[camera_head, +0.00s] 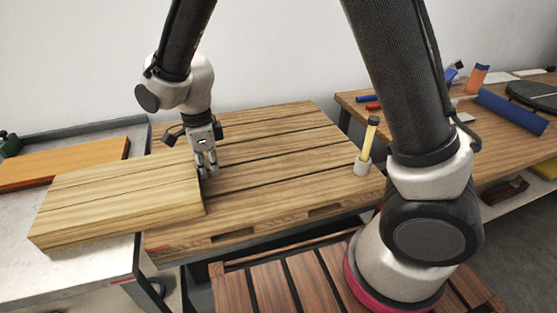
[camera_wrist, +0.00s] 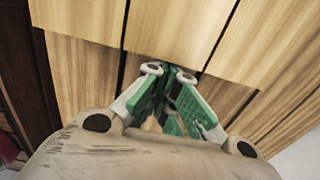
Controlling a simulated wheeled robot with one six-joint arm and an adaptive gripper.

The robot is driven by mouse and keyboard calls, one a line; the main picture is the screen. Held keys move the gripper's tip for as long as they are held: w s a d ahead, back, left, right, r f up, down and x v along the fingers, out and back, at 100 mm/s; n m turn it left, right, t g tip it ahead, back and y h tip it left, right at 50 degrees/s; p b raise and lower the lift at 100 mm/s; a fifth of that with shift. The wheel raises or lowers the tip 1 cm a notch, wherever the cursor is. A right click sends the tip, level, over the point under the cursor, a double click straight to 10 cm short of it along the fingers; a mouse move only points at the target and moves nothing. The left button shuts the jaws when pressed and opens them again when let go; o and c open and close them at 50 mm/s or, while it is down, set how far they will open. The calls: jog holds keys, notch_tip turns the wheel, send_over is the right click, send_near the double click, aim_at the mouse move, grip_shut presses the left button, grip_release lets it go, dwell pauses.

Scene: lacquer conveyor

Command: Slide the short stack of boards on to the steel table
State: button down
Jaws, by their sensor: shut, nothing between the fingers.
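The short stack of boards (camera_head: 120,200) is a pale, low wooden block in the head view. It lies flat, its right part on the slatted wooden table (camera_head: 280,130) and its left part over the steel table (camera_head: 85,268). My gripper (camera_head: 207,174) points down at the stack's right end, fingers shut and empty. The fingertips are low beside that end face; I cannot tell if they touch it. In the wrist view my green-padded fingers (camera_wrist: 163,75) are together above wooden planks.
An orange-brown board (camera_head: 60,162) lies on the steel table behind the stack. A yellow-handled tool stands in a small holder (camera_head: 363,165) at the slatted table's right edge. A workbench (camera_head: 480,140) with a blue roll (camera_head: 510,110) is at the right. The slatted table's middle is clear.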

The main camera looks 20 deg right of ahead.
aim_at(119, 184)
jog(key=shift+s+a, duration=0.2)
jog(key=shift+a, duration=5.6)
jog(key=shift+s+a, duration=0.2)
jog(key=shift+a, duration=5.6)
jog(key=shift+d, duration=1.05)
jog(key=shift+r, duration=3)
